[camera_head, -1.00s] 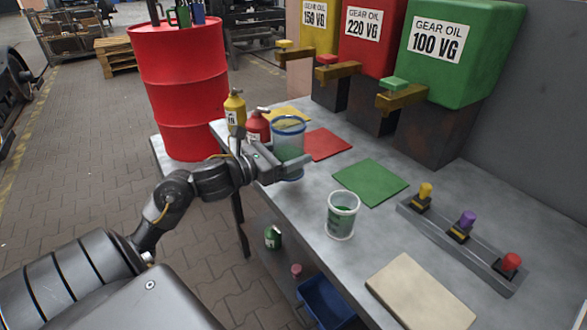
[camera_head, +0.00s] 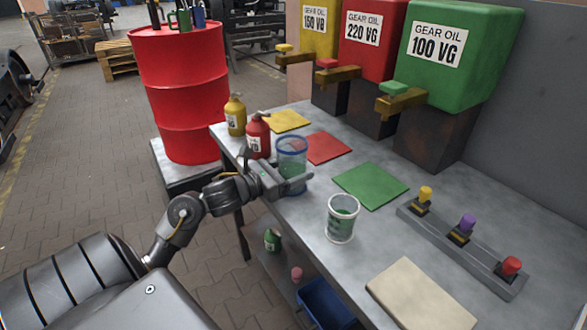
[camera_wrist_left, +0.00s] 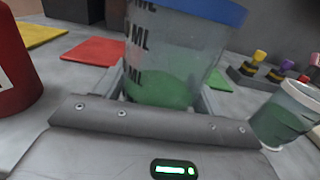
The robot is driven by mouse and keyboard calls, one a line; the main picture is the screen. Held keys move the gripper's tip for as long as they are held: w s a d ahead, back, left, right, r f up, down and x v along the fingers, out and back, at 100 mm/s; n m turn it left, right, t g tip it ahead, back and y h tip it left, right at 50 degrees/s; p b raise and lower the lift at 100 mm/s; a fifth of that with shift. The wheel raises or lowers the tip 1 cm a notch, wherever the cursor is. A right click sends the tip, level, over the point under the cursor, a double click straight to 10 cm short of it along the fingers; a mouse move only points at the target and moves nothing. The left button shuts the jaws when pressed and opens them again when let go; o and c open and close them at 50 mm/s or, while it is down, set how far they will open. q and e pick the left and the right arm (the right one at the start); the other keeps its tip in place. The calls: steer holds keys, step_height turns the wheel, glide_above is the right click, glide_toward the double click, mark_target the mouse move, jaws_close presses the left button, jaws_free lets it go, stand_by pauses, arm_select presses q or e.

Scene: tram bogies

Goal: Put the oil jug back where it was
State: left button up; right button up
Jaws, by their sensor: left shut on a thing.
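The clear oil jug (camera_head: 291,153) has a blue rim, printed ML marks and green liquid low inside. My left gripper (camera_head: 294,184) is shut around its lower part, near the table's left edge. The jug stands nearly upright in the head view; I cannot tell whether its base touches the table. The left wrist view shows the jug (camera_wrist_left: 175,60) between the fingers, its top cut off. My right gripper is not in view.
A red can (camera_head: 258,138) and a yellow can (camera_head: 235,118) stand behind the jug. Yellow, red and green mats (camera_head: 370,185) lie on the table (camera_head: 290,225). A small cup (camera_head: 341,220) with green contents stands nearer. Oil tanks line the back.

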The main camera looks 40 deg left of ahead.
arm_select(q)
steer(key=o, duration=0.8)
steer(key=shift+f, duration=0.1)
steer(key=o, duration=0.3)
steer(key=shift+o, duration=0.2)
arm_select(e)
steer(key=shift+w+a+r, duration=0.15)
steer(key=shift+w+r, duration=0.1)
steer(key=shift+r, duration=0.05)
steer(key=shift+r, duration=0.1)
arm_select(q)
steer(key=b+v, duration=0.1)
steer(key=v, duration=1.1)
steer(key=shift+b, duration=0.35)
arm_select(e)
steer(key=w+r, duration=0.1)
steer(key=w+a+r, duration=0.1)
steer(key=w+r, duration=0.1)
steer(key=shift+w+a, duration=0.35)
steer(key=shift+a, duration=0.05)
